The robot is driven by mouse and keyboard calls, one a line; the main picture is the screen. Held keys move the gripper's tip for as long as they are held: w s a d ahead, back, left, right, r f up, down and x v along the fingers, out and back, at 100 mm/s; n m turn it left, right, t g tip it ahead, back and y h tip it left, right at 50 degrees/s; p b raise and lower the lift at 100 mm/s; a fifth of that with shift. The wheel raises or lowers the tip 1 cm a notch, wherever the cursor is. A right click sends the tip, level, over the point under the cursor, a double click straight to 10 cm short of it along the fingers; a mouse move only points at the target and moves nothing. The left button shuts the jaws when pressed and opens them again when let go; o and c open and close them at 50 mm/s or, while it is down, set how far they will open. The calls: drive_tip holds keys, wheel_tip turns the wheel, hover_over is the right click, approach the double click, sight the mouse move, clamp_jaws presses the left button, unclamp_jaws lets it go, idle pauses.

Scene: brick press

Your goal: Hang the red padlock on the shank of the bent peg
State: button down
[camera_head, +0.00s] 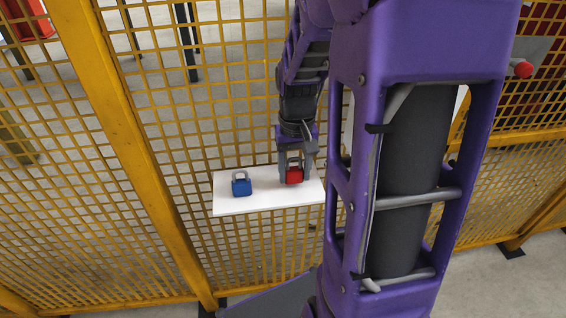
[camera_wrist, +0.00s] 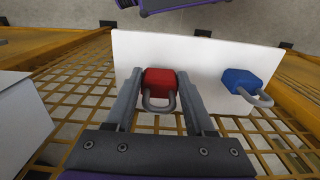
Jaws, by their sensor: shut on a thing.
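The red padlock (camera_head: 294,175) is at the right part of a white shelf in the head view. It also shows in the wrist view (camera_wrist: 160,81), with its grey shackle toward my wrist. My gripper (camera_head: 294,178) is over the shelf with its fingers on either side of the padlock's body, shut on it. In the wrist view the two fingers (camera_wrist: 159,80) flank the red body. Whether the padlock touches the shelf I cannot tell. I do not make out the bent peg in either view; my arm hides much of the right side of the head view.
A blue padlock (camera_head: 241,184) stands on the white shelf (camera_head: 262,201), left of the red one; the wrist view shows it at the right (camera_wrist: 243,83). A yellow mesh fence (camera_head: 120,150) runs behind and around the shelf. A white panel (camera_wrist: 22,122) is at the wrist view's left edge.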

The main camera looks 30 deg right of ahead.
drive_tip(key=shift+f, duration=0.6)
drive_tip(key=shift+f, duration=0.1)
drive_tip(key=shift+f, duration=0.15)
drive_tip(key=shift+c, duration=1.3)
unclamp_jaws()
